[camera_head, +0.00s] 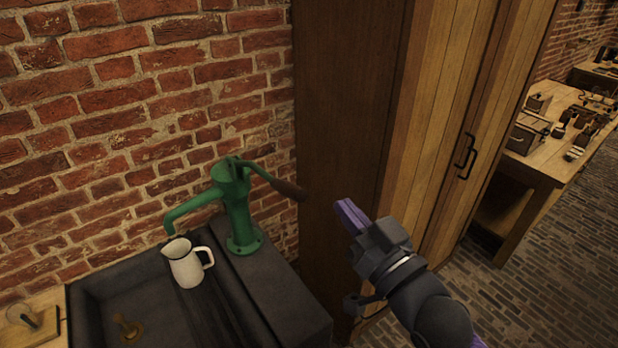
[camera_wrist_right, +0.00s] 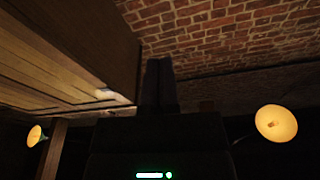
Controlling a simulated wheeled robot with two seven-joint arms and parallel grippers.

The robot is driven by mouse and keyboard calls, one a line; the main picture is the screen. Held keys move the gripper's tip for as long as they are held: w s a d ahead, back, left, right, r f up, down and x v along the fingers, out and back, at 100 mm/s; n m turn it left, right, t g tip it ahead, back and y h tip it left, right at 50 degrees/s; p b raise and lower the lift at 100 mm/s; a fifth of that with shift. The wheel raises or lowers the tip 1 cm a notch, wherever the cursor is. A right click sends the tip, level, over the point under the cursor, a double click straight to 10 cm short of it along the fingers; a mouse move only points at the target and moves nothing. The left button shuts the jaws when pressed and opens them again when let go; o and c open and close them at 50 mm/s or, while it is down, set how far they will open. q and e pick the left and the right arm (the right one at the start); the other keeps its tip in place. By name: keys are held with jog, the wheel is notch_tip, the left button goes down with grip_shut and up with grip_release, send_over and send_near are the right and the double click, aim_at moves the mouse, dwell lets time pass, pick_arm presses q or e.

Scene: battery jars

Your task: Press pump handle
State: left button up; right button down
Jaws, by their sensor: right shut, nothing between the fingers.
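The green hand pump (camera_head: 237,207) stands on the dark ledge at the right of the sink. Its spout points left over a white enamel jug (camera_head: 187,263). Its pump handle (camera_head: 287,187) slopes down to the right and ends in a brown wooden grip. My right gripper (camera_head: 350,215) is shut and empty, to the right of the grip and a little lower in the head view, with a gap between them. In the right wrist view its dark closed fingers (camera_wrist_right: 160,85) point toward the brick wall. The pump does not show there. My left gripper is not in view.
A tall wooden cabinet (camera_head: 440,130) stands right of the pump, close behind my right gripper. The dark sink (camera_head: 80,300) is at lower left, with a brass piece (camera_head: 128,327) in it. A workbench (camera_head: 545,170) stands far right.

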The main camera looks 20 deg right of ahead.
jog(key=p+x, duration=0.2)
jog(key=x, duration=0.8)
jog(key=f, duration=0.4)
jog(key=shift+s+a, duration=0.3)
jog(key=shift+s, duration=0.05)
